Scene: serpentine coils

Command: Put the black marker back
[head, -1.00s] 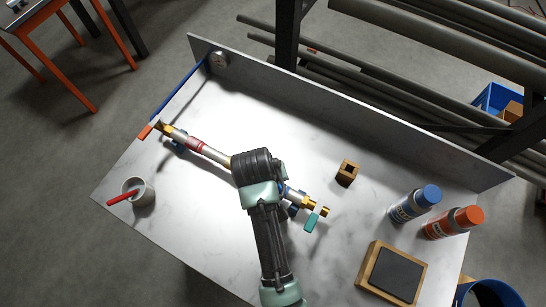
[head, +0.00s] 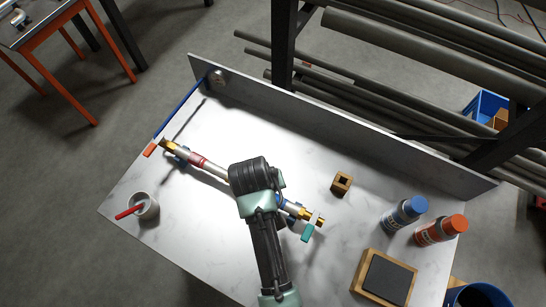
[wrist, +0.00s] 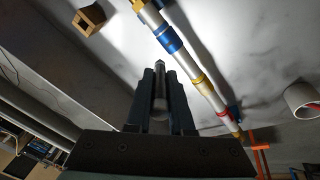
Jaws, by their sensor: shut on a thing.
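The black marker (wrist: 159,88) is between my gripper's fingers in the wrist view. It shows as a slim grey-and-black cylinder with a dark tip pointing up in that picture. My gripper (wrist: 160,78) is shut on it, beside the pipe assembly in that view. In the head view my arm's wrist covers the gripper and the marker. A small wooden block with a square hole (head: 342,183) stands on the bench right of my arm. It also shows in the wrist view (wrist: 88,20) at the upper left.
A pipe assembly (head: 215,170) with brass ends crosses the bench under my arm. A light cup (head: 148,206) with a red stick stands at the left. Blue-capped (head: 403,214) and orange-capped (head: 441,230) cans and a wood-framed dark pad (head: 387,279) are at right. A raised panel lines the back.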

